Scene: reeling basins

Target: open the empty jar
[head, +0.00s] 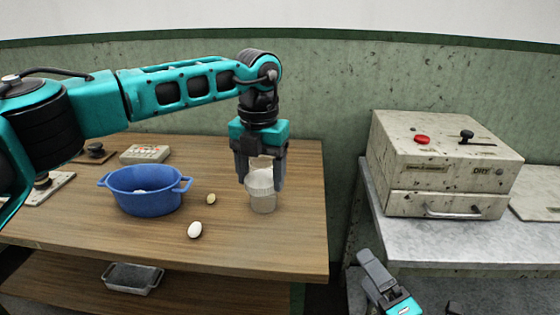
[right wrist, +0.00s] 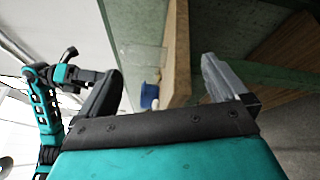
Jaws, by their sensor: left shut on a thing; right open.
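A pale translucent jar (head: 262,200) stands on the wooden table (head: 270,252), right of centre. My left gripper (head: 262,180) points down over it with its fingers around the jar's upper part and is shut on it. The fingers hide part of the top, so I cannot tell whether a lid is on. Nothing can be made out inside the jar. My right gripper is low at the front of the head view (head: 375,280), off the table's right side. In the right wrist view its two fingers (right wrist: 160,90) are wide apart with nothing between them.
A blue two-handled pot (head: 145,192), a white egg-like thing (head: 195,230) and a smaller tan one (head: 211,199) are left of the jar. A metal tray (head: 132,277) sits on the lower shelf. A speckled box with a drawer (head: 440,165) stands on the right bench.

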